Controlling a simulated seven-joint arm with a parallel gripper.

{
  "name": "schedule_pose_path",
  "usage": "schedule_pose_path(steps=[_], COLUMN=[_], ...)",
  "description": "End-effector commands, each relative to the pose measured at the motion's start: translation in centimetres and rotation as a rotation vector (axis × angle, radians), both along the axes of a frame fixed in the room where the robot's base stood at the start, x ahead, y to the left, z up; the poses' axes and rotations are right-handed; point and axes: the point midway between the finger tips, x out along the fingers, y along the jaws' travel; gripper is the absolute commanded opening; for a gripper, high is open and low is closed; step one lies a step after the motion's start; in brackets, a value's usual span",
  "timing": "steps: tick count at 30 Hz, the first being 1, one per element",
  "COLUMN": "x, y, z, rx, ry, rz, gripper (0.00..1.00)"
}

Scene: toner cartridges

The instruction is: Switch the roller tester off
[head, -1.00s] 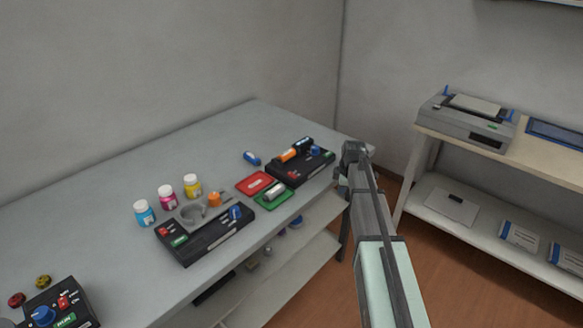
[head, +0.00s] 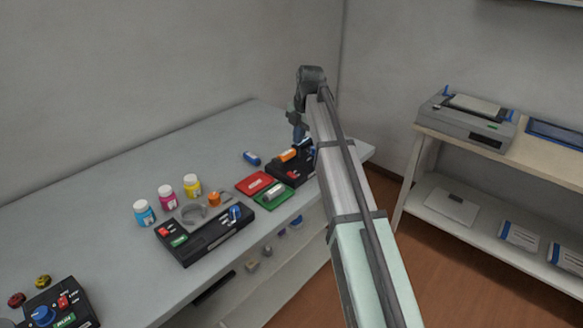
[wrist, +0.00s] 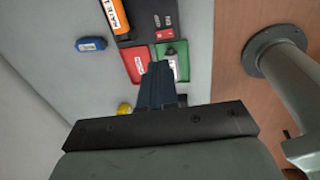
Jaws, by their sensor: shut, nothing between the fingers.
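My gripper (head: 298,136) is shut and empty, pointing down over the far end of the table, in front of part of a black device (head: 284,172) with an orange roller-like part. In the wrist view its fingers (wrist: 160,72) show over the red and green trays, with that device's red switches (wrist: 164,33) beyond. A second black device (head: 195,247) with red switches, a green label and a blue lever lies mid-table. A black control box (head: 78,300) with a blue knob and red switch stands at the lower left, partly cut off. I cannot read which is the roller tester.
A red tray (head: 254,184) and a green tray (head: 283,201) lie between the two devices, with a blue piece (head: 251,158) behind. Blue, magenta and yellow bottles (head: 192,186) stand mid-table. A printer (head: 465,120) sits on the right shelf. The table's back left is clear.

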Motion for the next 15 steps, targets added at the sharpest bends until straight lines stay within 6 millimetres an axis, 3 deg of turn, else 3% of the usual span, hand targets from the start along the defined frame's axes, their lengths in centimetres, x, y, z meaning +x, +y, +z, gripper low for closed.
schedule_pose_path(steps=[15], x=[-0.12], y=[0.37], z=[-0.18], rx=[-0.001], ry=[0.004], rz=[0.016], gripper=[0.00])
